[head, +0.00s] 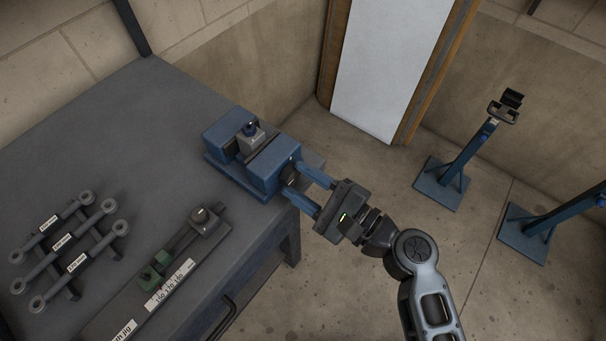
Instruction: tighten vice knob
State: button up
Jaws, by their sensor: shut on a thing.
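The vice knob (289,174) is a dark round part on the vice's right face, partly hidden by the gripper. My gripper (296,183) reaches in from the lower right, its two blue fingers on either side of the knob and shut on it. The exact contact at the fingertips is hard to see.
On the workbench (150,110), several labelled rods (65,240) lie on the left and a jig with a scale (165,275) lies in front. Two blue stands (455,160) (550,215) are on the floor at right. A white panel (385,65) leans against the back wall.

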jog(key=m, duration=0.2)
jog(key=m+p, duration=0.1)
jog(key=m, duration=0.2)
jog(key=shift+w+d+f+m+p, duration=0.1)
jog(key=shift+d+m+p, duration=0.15)
jog(key=shift+m+p, duration=0.05)
jog(key=m, duration=0.6)
jog(key=shift+w+d, duration=0.1)
jog(key=shift+w, duration=0.05)
jog(key=m, duration=0.6)
jog(key=shift+w+d+f+m, duration=0.1)
jog(key=shift+m, duration=0.2)
jog(key=m, duration=0.5)
jog(key=shift+w+f+m, duration=0.1)
jog(key=shift+f+m, duration=0.05)
jog(key=shift+m, duration=0.25)
jog(key=shift+d+m, duration=0.1)
jog(key=shift+m, duration=0.2)
jog(key=o, duration=0.8)
jog(key=shift+o, duration=1.3)
